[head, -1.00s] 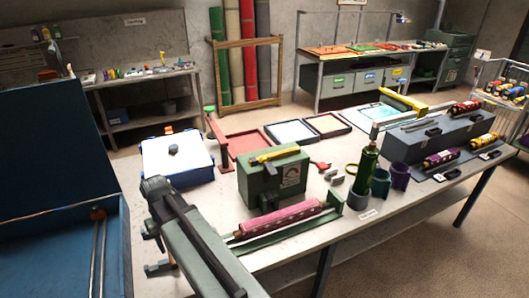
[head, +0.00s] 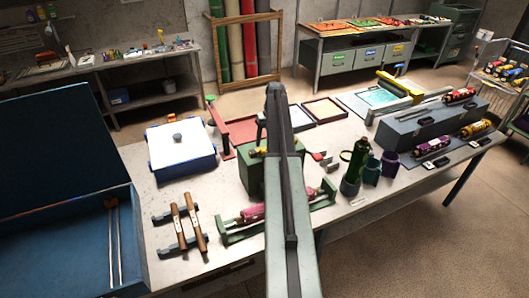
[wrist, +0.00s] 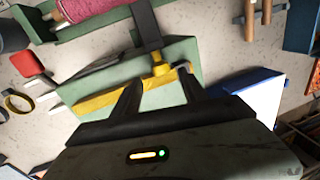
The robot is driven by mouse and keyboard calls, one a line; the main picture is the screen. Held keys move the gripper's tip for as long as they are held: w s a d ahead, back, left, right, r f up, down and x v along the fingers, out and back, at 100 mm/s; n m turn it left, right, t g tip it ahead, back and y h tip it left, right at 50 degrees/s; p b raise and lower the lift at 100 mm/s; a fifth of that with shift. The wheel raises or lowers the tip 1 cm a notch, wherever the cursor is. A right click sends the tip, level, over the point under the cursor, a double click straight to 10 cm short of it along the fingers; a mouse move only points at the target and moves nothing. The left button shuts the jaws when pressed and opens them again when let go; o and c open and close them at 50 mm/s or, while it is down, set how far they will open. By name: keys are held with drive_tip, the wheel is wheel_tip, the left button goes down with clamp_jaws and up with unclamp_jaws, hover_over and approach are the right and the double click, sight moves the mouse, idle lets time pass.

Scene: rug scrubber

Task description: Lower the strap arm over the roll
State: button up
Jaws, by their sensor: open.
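A pink patterned roll (head: 251,213) lies in a low green cradle (head: 235,238); my arm hides its middle. It shows at the top left of the wrist view (wrist: 88,8). Behind it stands a green box (head: 250,178), mostly hidden by my arm. Across the box lies a yellow bar (wrist: 105,101) with a yellow fitting, beside a dark strip (wrist: 146,24). I cannot tell which of these is the strap arm. My gripper (wrist: 159,76) is open above the box, its fingers near the yellow bar; contact is unclear. The head view hides it behind my arm.
A blue-white box (head: 180,150) stands left of the green box. Wooden-handled tools (head: 188,222) lie at the front left. A dark green bottle (head: 356,162) and cups (head: 388,167) stand to the right. A red post (head: 217,130) rises behind.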

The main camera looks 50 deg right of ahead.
sight(263, 150)
drive_tip(key=f+b, duration=0.1)
drive_tip(key=f, duration=0.1)
drive_tip(key=f+b, duration=0.1)
drive_tip(key=b, duration=0.1)
drive_tip(key=a+f+b, duration=0.1)
drive_tip(key=f, duration=0.1)
drive_tip(key=shift+w+f, duration=0.2)
drive_tip(key=shift+f, duration=0.15)
drive_tip(key=shift+r, duration=0.1)
clamp_jaws()
idle(0.7)
